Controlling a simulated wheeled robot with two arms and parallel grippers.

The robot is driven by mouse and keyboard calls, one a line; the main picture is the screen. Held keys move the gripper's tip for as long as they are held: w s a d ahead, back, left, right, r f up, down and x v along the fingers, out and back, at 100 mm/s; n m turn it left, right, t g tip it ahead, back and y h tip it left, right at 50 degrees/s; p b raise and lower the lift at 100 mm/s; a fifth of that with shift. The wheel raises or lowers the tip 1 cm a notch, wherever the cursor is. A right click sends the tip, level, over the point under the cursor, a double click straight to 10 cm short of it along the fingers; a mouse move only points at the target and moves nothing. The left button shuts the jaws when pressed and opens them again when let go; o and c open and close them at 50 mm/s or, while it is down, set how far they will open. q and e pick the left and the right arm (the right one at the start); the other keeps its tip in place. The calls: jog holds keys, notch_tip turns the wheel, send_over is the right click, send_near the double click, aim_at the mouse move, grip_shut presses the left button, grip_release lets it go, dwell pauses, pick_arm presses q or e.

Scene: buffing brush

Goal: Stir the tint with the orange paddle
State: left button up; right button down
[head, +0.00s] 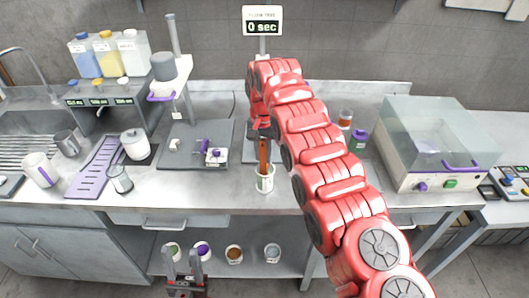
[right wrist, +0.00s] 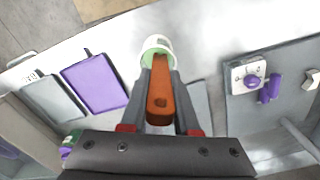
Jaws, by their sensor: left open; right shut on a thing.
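The orange paddle (head: 264,154) is upright in my right gripper (head: 262,132), which is shut on its upper part. A white cup (head: 265,184) with a green label stands on the bench near its front edge, directly below. The paddle's lower end overlaps the cup's mouth; how deep it reaches is hidden. In the right wrist view, the paddle (right wrist: 160,96) lies between the fingers (right wrist: 160,100) and points at the cup (right wrist: 157,46), whose inside looks green. My left gripper (head: 184,262) is open and empty, low in front of the bench.
Several small cups, one with purple contents (head: 202,248), stand on the lower shelf. A grey board with purple-handled parts (head: 216,156) lies left of the cup. A clear-lidded machine (head: 440,150) stands at right. A sign (head: 262,25) reads "0 sec". My right arm hides the bench middle.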

jog(key=shift+s+d+f+b, duration=0.1)
jog(key=shift+s+f+b, duration=0.25)
jog(key=shift+b, duration=1.95)
jog(key=shift+r, duration=0.1)
notch_tip(320, 180, up, 9)
jog(key=d+p, duration=0.1)
jog(key=p, duration=0.8)
jog(key=shift+w, duration=0.25)
